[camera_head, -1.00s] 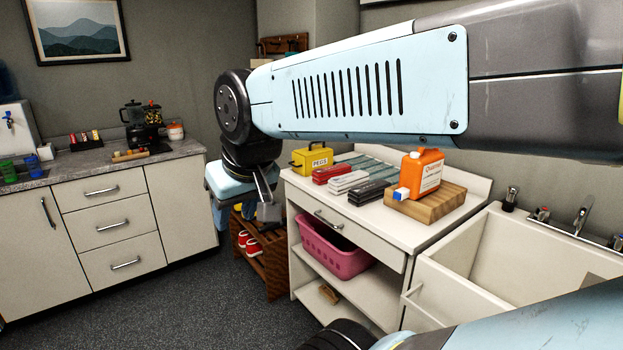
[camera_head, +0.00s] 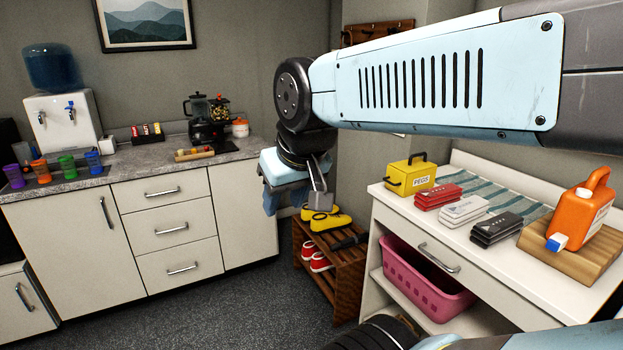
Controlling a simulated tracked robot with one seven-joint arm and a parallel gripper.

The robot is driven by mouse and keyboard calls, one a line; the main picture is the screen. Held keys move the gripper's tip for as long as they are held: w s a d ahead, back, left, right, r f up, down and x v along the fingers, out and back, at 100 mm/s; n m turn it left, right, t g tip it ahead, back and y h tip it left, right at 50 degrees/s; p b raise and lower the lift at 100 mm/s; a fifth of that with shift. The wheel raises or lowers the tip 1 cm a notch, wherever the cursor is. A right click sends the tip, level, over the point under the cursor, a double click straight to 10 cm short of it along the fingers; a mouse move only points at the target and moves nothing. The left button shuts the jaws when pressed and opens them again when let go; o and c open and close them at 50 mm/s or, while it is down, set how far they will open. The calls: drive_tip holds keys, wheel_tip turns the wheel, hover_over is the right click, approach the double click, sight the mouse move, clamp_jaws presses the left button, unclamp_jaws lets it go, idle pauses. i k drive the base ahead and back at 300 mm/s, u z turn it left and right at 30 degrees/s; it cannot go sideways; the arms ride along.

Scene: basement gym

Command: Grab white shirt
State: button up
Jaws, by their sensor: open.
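A white folded item (camera_head: 463,211), which may be the white shirt, lies on top of the white cabinet (camera_head: 398,212) at the right. It sits between a red folded stack (camera_head: 438,196) and a black folded stack (camera_head: 497,229). All three look alike, with small print on them. My gripper (camera_head: 319,202) hangs at the end of the arm, left of the cabinet top and apart from the white item. It is open and nothing shows in it. Its fingers are small and partly hidden by my wrist.
A yellow pegs box (camera_head: 409,176), a striped cloth (camera_head: 490,193), and an orange jug (camera_head: 580,208) on a wooden board (camera_head: 560,254) share the cabinet top. A pink basket (camera_head: 425,282) sits below. A shoe rack (camera_head: 345,275) stands behind my gripper. Carpet is clear at left.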

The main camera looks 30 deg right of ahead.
sight(454, 215)
drive_tip(key=z, duration=0.05)
drive_tip(key=i, duration=3.1)
drive_tip(key=z, duration=1.5)
drive_tip(key=i, duration=0.15)
drive_tip(key=z, duration=2.85)
